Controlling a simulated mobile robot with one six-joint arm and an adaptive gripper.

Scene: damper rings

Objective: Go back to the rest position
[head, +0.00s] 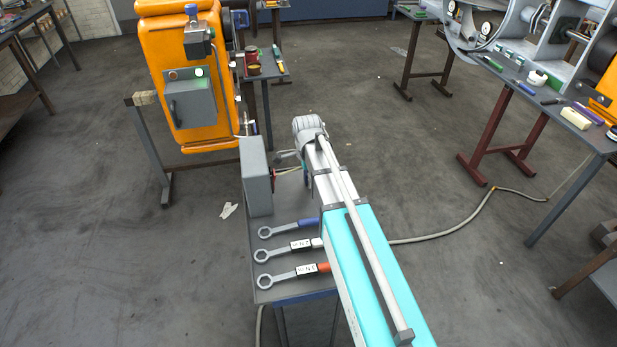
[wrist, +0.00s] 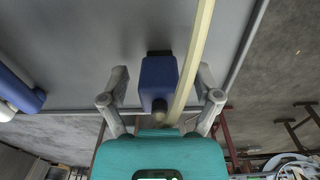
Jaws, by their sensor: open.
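My arm reaches over a small grey table (head: 285,287) in the head view and hides most of my gripper there. In the wrist view my gripper (wrist: 162,78) is open, its two fingers spread on either side of a dark blue block (wrist: 159,80). I cannot tell whether they touch it. A blue and a white handle (wrist: 20,92) also show at the wrist view's left.
A grey box (head: 256,175) stands at the table's back left. An orange machine (head: 165,100) is behind it. A pale hose (head: 440,234) runs from the table across the floor to the right. A bench (head: 545,95) with tools stands at right.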

